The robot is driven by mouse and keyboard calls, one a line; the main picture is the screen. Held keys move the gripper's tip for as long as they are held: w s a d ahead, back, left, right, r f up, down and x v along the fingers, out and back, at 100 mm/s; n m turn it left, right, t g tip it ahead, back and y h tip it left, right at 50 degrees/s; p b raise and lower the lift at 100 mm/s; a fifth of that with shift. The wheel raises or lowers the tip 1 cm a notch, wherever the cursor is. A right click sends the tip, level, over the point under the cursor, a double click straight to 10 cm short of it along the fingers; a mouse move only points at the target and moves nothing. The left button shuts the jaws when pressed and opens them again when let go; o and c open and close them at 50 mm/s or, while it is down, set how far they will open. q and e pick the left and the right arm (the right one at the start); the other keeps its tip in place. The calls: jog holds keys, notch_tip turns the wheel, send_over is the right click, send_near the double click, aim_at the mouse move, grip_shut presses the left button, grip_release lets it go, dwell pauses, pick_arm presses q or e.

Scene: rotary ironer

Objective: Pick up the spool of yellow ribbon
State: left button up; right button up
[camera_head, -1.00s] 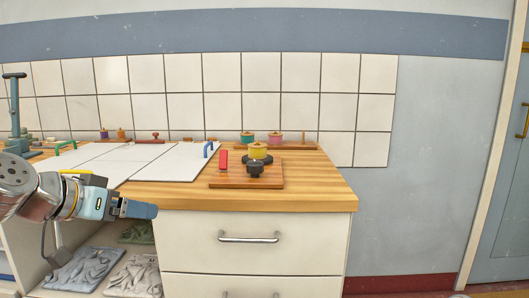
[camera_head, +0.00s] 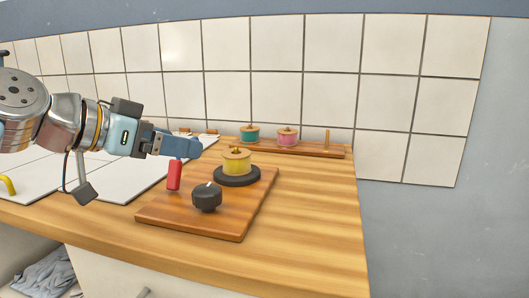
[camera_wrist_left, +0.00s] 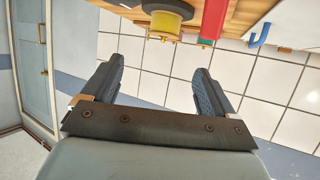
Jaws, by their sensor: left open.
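The spool of yellow ribbon (camera_head: 237,162) stands upright on a round black disc (camera_head: 237,180) on a wooden board (camera_head: 160,210). It also shows at the top of the left wrist view (camera_wrist_left: 164,20), ahead of the jaws and apart from them. My left gripper (camera_head: 190,147) is to the left of the spool in the head view, above the board. Its two fingers (camera_wrist_left: 154,84) are spread, with nothing between them. My right gripper is not in view.
Teal (camera_head: 250,133) and pink (camera_head: 287,137) spools stand on a rack (camera_head: 320,150) with a bare peg, by the tiled wall. The counter's right part (camera_head: 310,220) is clear.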

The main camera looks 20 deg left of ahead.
pick_arm(q)
send_near(234, 154)
jog(key=x, duration=0.3)
jog(key=shift+w+d, duration=0.25)
jog(key=shift+w, duration=0.1)
jog(key=x, duration=0.2)
jog(key=p+x, duration=0.1)
jog(key=x, duration=0.2)
jog(key=shift+w+a+f, duration=0.25)
jog(key=shift+w+f, duration=0.1)
jog(key=shift+w, duration=0.05)
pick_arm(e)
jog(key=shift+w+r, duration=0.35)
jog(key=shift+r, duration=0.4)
pick_arm(q)
jog(key=shift+c, duration=0.2)
jog(key=c, duration=1.2)
